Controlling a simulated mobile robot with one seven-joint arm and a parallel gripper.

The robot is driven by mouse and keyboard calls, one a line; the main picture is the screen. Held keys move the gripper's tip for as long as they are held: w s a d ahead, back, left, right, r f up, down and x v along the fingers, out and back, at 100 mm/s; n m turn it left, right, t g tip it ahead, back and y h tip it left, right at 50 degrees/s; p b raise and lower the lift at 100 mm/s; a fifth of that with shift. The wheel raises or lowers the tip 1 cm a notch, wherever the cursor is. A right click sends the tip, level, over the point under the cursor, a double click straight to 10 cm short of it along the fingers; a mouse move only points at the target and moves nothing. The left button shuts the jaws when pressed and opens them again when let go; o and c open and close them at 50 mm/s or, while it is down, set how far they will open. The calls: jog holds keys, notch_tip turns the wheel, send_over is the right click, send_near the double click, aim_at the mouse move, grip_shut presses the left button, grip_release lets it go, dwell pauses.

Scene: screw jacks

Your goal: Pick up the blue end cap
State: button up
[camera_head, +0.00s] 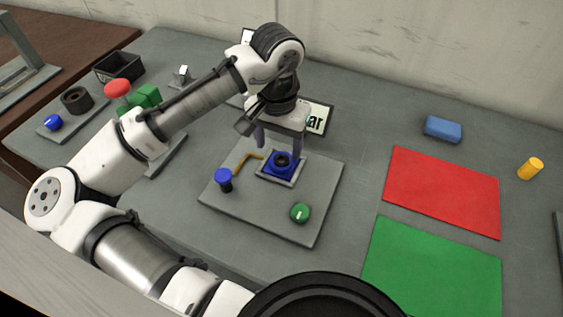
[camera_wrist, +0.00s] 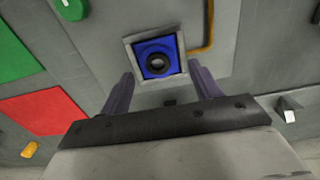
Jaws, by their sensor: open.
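My gripper (camera_head: 280,143) is open and empty above a grey plate (camera_head: 313,222), its fingers pointing down. Near its fingers is a blue square piece (camera_head: 272,166) with a dark round centre, set in a grey square frame. In the wrist view the blue square piece (camera_wrist: 145,49) lies just beyond the two open fingertips (camera_wrist: 160,80). A blue round-topped cap (camera_head: 223,175) on a dark stem stands at the plate's left. Another blue round piece (camera_head: 52,122) lies at the far left. I cannot tell which blue piece is the end cap.
A green knob (camera_head: 300,213) and a bent yellow rod (camera_head: 244,162) are on the plate. Red (camera_head: 440,190) and green (camera_head: 430,270) mats lie right, with a blue block (camera_head: 443,129) and yellow cylinder (camera_head: 530,168) behind. A black bin (camera_head: 119,67) stands back left.

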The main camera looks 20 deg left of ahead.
aim_at(280, 158)
jog(key=shift+w+f+p, duration=0.15)
jog(key=shift+f+p, duration=0.15)
jog(key=shift+f, duration=0.9)
jog(key=shift+w+f+p, duration=0.15)
jog(key=shift+f+p, duration=0.1)
jog(key=shift+f, duration=0.9)
jog(key=c, duration=1.1)
jog(key=shift+r, duration=0.1)
notch_tip(280, 158, up, 20)
jog(key=shift+f+b, duration=0.1)
jog(key=shift+b, duration=0.8)
